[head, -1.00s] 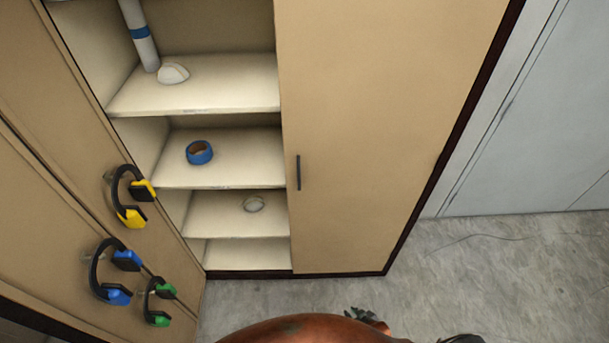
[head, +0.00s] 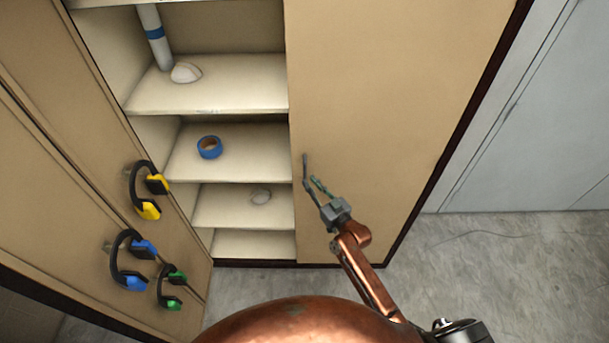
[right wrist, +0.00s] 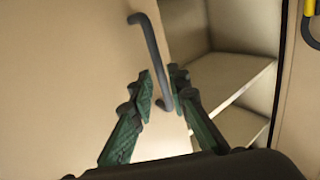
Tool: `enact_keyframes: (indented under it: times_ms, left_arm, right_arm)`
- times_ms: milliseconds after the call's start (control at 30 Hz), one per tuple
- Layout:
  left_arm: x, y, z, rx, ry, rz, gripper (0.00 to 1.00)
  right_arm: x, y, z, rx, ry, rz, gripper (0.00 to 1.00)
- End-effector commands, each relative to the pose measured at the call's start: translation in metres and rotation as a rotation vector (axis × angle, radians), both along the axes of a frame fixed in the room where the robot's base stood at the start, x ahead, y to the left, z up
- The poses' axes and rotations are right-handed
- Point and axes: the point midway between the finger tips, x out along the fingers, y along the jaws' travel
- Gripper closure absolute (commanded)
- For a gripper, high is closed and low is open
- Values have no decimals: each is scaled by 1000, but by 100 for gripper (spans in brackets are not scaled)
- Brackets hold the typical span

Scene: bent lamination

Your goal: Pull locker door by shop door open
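The tan locker door (head: 390,110) beside the grey panel on the right looks closed. Its dark bar handle (head: 305,170) is near the door's left edge. In the right wrist view the handle (right wrist: 152,60) runs down between the green-padded fingers. My right gripper (head: 314,184) is at the lower end of the handle. Its fingers (right wrist: 163,88) are open, one on each side of the handle's lower part, with gaps visible; contact cannot be made out. My left gripper is not in view.
Open shelves (head: 225,97) left of the door hold a blue tape roll (head: 209,147), a white mask-like piece (head: 186,72) and a tube (head: 155,38). The left door (head: 60,130) stands open with several ear defenders. Grey floor (head: 480,250) lies clear at right.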

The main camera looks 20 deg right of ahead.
Motion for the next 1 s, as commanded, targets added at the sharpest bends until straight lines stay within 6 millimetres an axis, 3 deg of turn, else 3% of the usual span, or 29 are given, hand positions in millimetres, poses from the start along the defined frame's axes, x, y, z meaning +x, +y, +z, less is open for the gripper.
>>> enact_keyframes:
  times_ms: [100, 300, 667, 867, 1000]
  left_arm:
    - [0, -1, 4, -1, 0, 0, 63]
    - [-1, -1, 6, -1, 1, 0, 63]
    - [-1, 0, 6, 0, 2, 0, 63]
    - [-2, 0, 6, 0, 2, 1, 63]
    - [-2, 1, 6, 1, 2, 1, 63]
  right_arm:
    - [19, 6, 2, 1, 0, 0, 84]
    - [39, 12, 0, 0, 1, -1, 84]
    - [43, 13, -1, 0, 1, -1, 85]
    - [43, 13, -1, -1, 2, -1, 98]
    - [43, 13, -1, -1, 2, -1, 100]
